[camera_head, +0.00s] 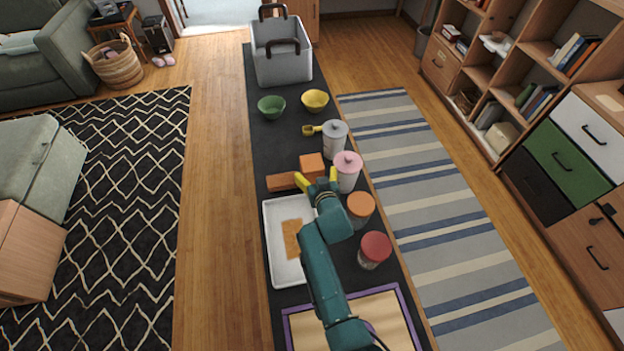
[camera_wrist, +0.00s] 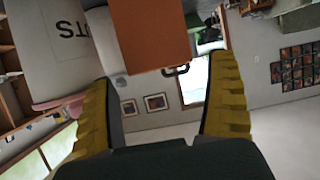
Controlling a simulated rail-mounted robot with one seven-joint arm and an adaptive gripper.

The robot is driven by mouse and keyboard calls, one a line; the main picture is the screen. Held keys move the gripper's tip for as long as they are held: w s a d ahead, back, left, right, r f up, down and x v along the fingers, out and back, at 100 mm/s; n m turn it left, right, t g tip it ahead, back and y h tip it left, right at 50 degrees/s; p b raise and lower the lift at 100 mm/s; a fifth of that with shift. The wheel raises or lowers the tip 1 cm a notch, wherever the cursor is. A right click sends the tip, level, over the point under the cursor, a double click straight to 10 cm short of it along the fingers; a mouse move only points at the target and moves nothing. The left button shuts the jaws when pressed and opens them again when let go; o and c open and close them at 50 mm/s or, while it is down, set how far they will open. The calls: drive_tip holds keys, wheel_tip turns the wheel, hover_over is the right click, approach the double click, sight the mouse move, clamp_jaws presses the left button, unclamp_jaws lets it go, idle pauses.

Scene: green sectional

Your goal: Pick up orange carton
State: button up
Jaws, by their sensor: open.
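An orange carton (camera_head: 311,163) stands on the dark counter, left of the pink-lidded canister. My gripper (camera_head: 317,180) is at the near side of the carton, with its yellow fingers spread apart and nothing held. In the wrist view the carton (camera_wrist: 151,32) fills the top middle, ahead of and between the two fingers (camera_wrist: 165,95). The fingers do not visibly touch it. My gripper partly hides the carton's lower part in the head view.
A brown-orange block (camera_head: 281,181) lies close left of the carton. The pink-lidded canister (camera_head: 347,174) stands close right; its lettered side (camera_wrist: 60,40) shows in the wrist view. A white tray (camera_head: 272,213), orange-lidded jar (camera_head: 360,205) and red-lidded jar (camera_head: 374,250) are nearer. Bowls stand farther back.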

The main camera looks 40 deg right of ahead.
sight(314, 170)
drive_tip(key=b+x, duration=0.4)
drive_tip(key=shift+f+b, duration=0.3)
drive_tip(key=shift+w+d+b, duration=0.2)
drive_tip(key=shift+w+b, duration=0.1)
drive_tip(key=shift+w, duration=0.05)
drive_tip(key=shift+r, duration=0.2)
drive_tip(key=c, duration=0.8)
drive_tip(key=shift+c, duration=0.2)
